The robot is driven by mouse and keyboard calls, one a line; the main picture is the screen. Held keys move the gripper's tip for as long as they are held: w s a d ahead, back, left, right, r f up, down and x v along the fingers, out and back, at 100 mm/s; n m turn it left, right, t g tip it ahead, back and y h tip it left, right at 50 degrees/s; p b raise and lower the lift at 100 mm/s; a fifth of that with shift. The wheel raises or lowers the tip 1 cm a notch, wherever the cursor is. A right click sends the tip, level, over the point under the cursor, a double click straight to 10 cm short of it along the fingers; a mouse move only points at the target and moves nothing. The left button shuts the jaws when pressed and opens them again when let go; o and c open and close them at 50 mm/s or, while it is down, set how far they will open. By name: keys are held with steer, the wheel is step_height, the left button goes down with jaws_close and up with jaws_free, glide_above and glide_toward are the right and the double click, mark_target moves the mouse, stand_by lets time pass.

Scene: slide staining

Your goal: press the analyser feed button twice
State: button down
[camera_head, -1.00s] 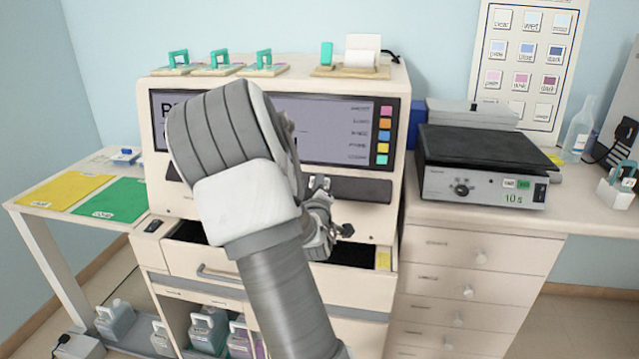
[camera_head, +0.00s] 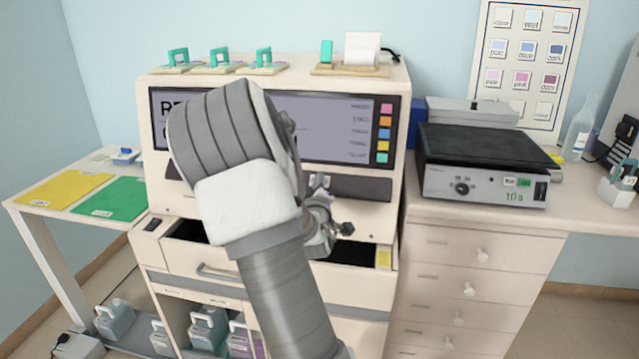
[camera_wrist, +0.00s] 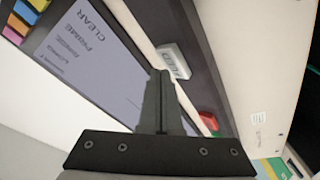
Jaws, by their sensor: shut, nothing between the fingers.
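The analyser (camera_head: 372,222) is a large cream cabinet with a wide screen and a dark strip below it. In the wrist view a white button (camera_wrist: 174,61) with dark lettering, which looks like FEED, sits on that dark strip (camera_wrist: 196,88). A red button (camera_wrist: 209,120) is further along the strip. My gripper (camera_wrist: 162,73) is shut and empty, its tips just beside the white button in the picture. I cannot tell whether they touch it. In the head view my arm covers part of the strip and screen, and the fingertips cannot be made out.
An open drawer (camera_head: 355,252) juts out below the strip. A black-topped hotplate (camera_head: 485,165) stands on the counter at right. Slide holders with green handles (camera_head: 220,62) rest on the analyser's top. A side table (camera_head: 50,207) with yellow and green mats is at left.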

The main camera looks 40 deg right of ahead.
steer(key=shift+w+d+f+b, duration=0.25)
steer(key=shift+f+b, duration=0.1)
steer(key=shift+b, duration=0.1)
stand_by(0.6)
steer(key=shift+s+r, duration=0.1)
stand_by(0.4)
steer(key=shift+s+a+r, duration=0.3)
steer(key=shift+a+r, duration=0.1)
steer(key=shift+p, duration=0.3)
steer(key=shift+s+a+r+p, duration=0.6)
steer(key=shift+a+r+p, duration=0.1)
steer(key=shift+r, duration=0.2)
steer(key=shift+s+a+r+p, duration=0.55)
steer(key=shift+a+r+p, duration=0.1)
steer(key=shift+r, duration=0.25)
